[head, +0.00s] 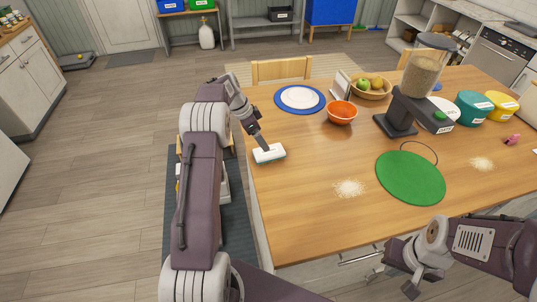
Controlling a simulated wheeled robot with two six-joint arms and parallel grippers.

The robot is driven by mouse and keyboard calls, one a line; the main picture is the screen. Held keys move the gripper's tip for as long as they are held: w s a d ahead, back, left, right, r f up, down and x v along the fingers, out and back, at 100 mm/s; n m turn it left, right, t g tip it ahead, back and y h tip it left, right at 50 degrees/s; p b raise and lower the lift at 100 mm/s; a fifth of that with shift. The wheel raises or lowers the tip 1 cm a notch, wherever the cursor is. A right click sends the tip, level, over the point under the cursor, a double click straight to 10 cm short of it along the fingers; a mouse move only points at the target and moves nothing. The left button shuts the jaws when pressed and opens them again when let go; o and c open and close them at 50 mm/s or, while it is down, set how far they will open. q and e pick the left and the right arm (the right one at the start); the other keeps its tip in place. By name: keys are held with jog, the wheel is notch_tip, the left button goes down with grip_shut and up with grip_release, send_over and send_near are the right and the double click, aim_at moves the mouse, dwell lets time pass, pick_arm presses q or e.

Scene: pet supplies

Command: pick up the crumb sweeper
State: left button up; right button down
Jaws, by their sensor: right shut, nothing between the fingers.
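The crumb sweeper (269,154), a small white block with a greenish lower edge, is at the left edge of the wooden table. My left gripper (264,146) points down at its top, and the fingertips meet or overlap it in the picture. Whether the fingers are closed on it is too small to tell. I also cannot tell whether the sweeper rests on the table or is slightly raised. My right gripper (411,290) is shut and empty, low in front of the table's near edge, far from the sweeper.
Crumb piles lie on the table (310,225), one near the middle (349,188) and one at right (482,164). A green round mat (410,178), a feeder (421,75), an orange bowl (342,112) and a plate (300,97) stand around. The table's front left is clear.

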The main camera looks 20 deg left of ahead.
aim_at(269, 154)
pick_arm(q)
jog(key=p+x, duration=0.1)
jog(key=x, duration=0.2)
jog(key=shift+d+f, duration=0.15)
jog(key=shift+d, duration=0.15)
jog(key=shift+w+f, duration=0.1)
jog(key=shift+f, duration=0.1)
jog(key=x, duration=0.1)
jog(key=p+x, duration=0.1)
jog(key=x, duration=0.1)
jog(key=s+x, duration=0.1)
jog(key=shift+w+d+f+p, duration=0.15)
jog(key=shift+d+f+p, duration=0.15)
jog(key=shift+f, duration=0.1)
jog(key=shift+w+f, duration=0.1)
jog(key=shift+f, duration=0.1)
jog(key=c, duration=1.5)
